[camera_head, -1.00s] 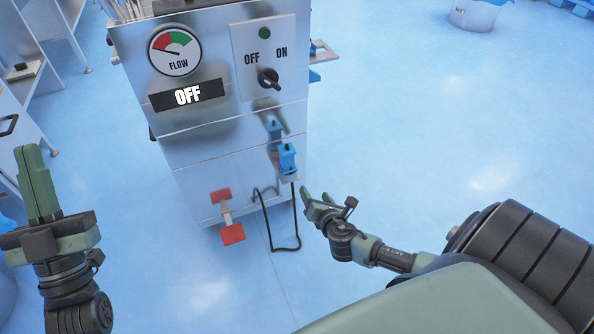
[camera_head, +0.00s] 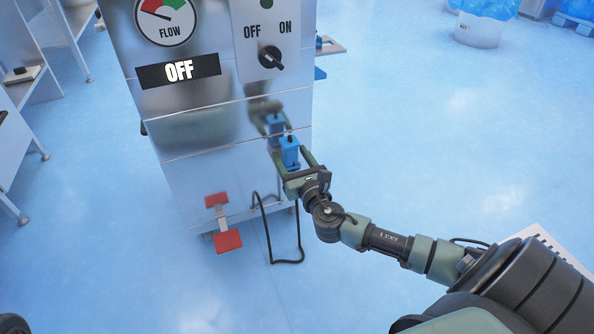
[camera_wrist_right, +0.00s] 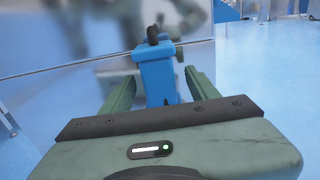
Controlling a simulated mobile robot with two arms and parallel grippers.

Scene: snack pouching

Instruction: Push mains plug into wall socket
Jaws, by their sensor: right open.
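The blue mains plug (camera_head: 289,153) stands upright at the front lower right of the steel machine, with a black stub on top. It also shows in the right wrist view (camera_wrist_right: 157,76). A black cable (camera_head: 299,235) hangs in a loop below it to near the floor. My right gripper (camera_head: 289,150) is open, with one finger on each side of the plug. In the right wrist view, gaps show between the plug and both fingers (camera_wrist_right: 160,88). I cannot make out a wall socket. My left gripper is out of view; only a dark piece shows at the bottom left corner.
A red pedal (camera_head: 228,240) sticks out low in front.

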